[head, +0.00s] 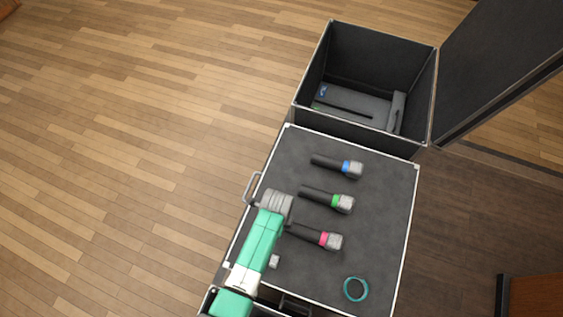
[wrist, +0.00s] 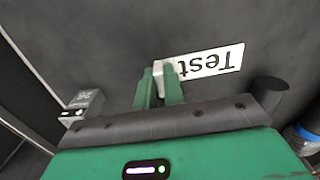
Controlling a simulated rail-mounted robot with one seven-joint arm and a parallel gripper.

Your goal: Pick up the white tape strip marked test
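The white tape strip (wrist: 215,63) marked "Test" shows in the wrist view, lying on or close above a dark grey surface, its lettering upside down. My gripper (wrist: 158,72) is at its left end. The two green fingers stand close together, with a pale end or tab of the strip showing between their tips. Whether they press on it, I cannot tell. In the head view my arm hides the gripper, and I cannot make out the strip there.
Three microphones with blue (head: 338,165), green (head: 328,199) and pink (head: 316,236) rings lie on the dark case top (head: 390,215). A teal ring (head: 356,289) and a small grey box (head: 273,261) are near its front. An open case (head: 328,75) stands behind.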

